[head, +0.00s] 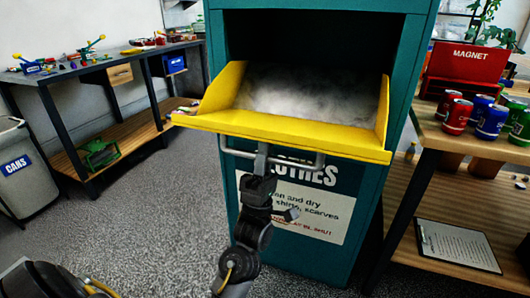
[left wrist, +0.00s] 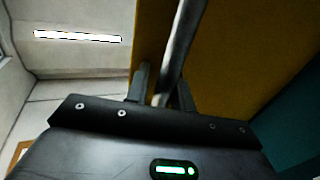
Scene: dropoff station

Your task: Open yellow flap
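The yellow flap (head: 285,134) of the teal clothes bin (head: 216,80) is tipped outward and open, with a dark opening above it. A grey bar handle (head: 310,166) runs along the flap's lower front. My left gripper (head: 261,160) reaches up from below to the left part of this handle. In the left wrist view, the fingers of my left gripper (left wrist: 163,92) lie on either side of the handle bar (left wrist: 178,50) and appear shut on it. The yellow flap (left wrist: 235,60) fills the area behind the bar. My right gripper is not in view.
A wooden shelf unit (head: 440,170) with cans, a red magnet box (head: 464,66) and a clipboard (head: 457,245) stands close on the right. A workbench (head: 100,70) and a grey cans bin (head: 25,170) stand at left. The floor (head: 140,225) between is clear.

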